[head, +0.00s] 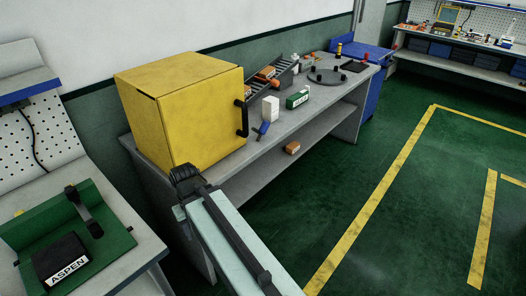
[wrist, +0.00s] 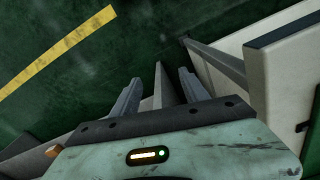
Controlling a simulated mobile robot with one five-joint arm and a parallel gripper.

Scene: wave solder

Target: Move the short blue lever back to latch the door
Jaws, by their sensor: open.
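The short blue lever (head: 262,129) stands at the front edge of the grey bench, just right of the yellow box. It leans, with its upper end toward the right. The yellow box's front (head: 208,120) looks closed, with a black upright handle (head: 243,118) at its right edge. My gripper (wrist: 158,76) is open and empty in the wrist view, its two grey fingers apart over the green floor. In the head view my arm reaches up to the box's lower front, left of the lever and apart from it; the fingers cannot be made out there.
The grey bench (head: 325,107) holds a white block (head: 270,107), a green box (head: 297,98) and a dark round plate (head: 327,76) right of the lever. An orange block (head: 292,147) lies on the lower shelf. Green floor right of the bench is clear.

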